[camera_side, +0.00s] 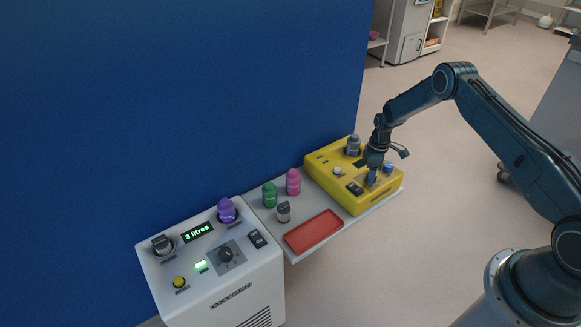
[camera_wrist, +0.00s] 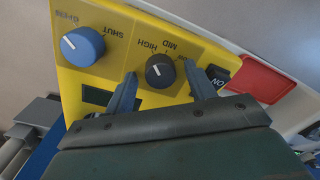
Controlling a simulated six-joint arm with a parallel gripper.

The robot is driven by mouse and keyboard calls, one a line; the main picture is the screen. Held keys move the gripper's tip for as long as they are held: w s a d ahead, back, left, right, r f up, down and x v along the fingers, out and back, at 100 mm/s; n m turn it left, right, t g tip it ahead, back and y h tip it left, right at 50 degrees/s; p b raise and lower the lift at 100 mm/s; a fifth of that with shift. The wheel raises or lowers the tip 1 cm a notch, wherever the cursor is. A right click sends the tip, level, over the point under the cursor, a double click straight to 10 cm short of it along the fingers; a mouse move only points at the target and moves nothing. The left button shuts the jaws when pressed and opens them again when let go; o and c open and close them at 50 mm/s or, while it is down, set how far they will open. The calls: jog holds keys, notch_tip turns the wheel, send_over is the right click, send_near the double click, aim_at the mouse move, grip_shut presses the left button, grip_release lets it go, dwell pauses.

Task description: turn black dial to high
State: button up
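The black dial (camera_wrist: 160,72) sits on the yellow box (camera_wrist: 75,82), with the words HIGH and MID printed beside it and a third label partly hidden. A small pale mark shows on the dial; I cannot tell exactly which label it points at. My gripper (camera_wrist: 160,69) is open, with one finger on each side of the dial; contact is not clear. In the side view my gripper (camera_side: 371,180) is down over the yellow box (camera_side: 345,198), and the black dial is hidden there.
A blue dial (camera_wrist: 82,47) marked SHUT sits left of the black dial; a black ON switch (camera_wrist: 218,74) is to its right. A red tray (camera_side: 313,231), green bottle (camera_side: 270,195) and pink bottle (camera_side: 293,183) stand nearby. A white oxygen unit (camera_side: 220,292) is at left.

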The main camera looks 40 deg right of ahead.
jog(key=shift+r, duration=0.15)
notch_tip(320, 180, up, 14)
jog(key=shift+w+d+f, duration=0.15)
jog(key=shift+d+f, duration=0.1)
dwell(0.6)
jog(key=s+a+r+m+t, duration=0.1)
jog(key=s+a+r, duration=0.25)
jog(key=r, duration=0.55)
jog(key=s+a+r+m+t+h, duration=0.1)
jog(key=s+a+r, duration=0.3)
jog(key=r, duration=0.6)
jog(key=s+a+r+m+t, duration=0.1)
jog(key=s+a+r, duration=0.3)
jog(key=r, duration=0.5)
jog(key=s+a+r+m+t, duration=0.1)
jog(key=s+a, duration=0.3)
jog(key=s, duration=0.7)
jog(key=s+a+r+m+t, duration=0.2)
jog(key=s+a, duration=0.3)
jog(key=s, duration=0.7)
jog(key=shift+s+a+r+m, duration=0.3)
jog(key=shift+r+m, duration=0.2)
jog(key=shift+r, duration=0.35)
